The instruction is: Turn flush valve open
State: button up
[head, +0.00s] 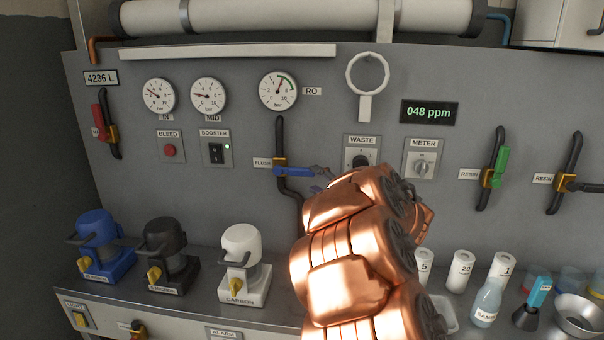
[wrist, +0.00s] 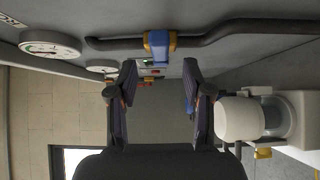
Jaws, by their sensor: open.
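The flush valve has a brass body (head: 281,163) on a dark vertical pipe, beside the FLUSH label (head: 262,163). Its blue lever (head: 297,171) points right, across the pipe. In the wrist view the blue lever (wrist: 160,46) appears near the top centre, with the pipe running sideways. My gripper (head: 321,180) is at the right end of the lever, partly hidden behind my copper arm. In the wrist view my gripper (wrist: 160,78) is open and empty, its fingers either side of the lever's line. I cannot tell whether they touch it.
The WASTE knob (head: 360,158) and METER knob (head: 422,168) are right of the valve. Gauges (head: 278,90) sit above it. White CARBON housing (head: 241,250) stands on the bench below left. Cups, a sample bottle (head: 486,303) and a bowl (head: 580,316) stand at the right.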

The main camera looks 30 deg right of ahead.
aim_at(304, 173)
jog(key=shift+w+a+p, duration=0.15)
jog(key=shift+w+p, duration=0.2)
jog(key=shift+w, duration=1.45)
jog(key=shift+w+a+p, duration=0.15)
jog(key=shift+w+p, duration=0.15)
jog(key=shift+w, duration=1.5)
jog(key=shift+c, duration=0.2)
grip_shut()
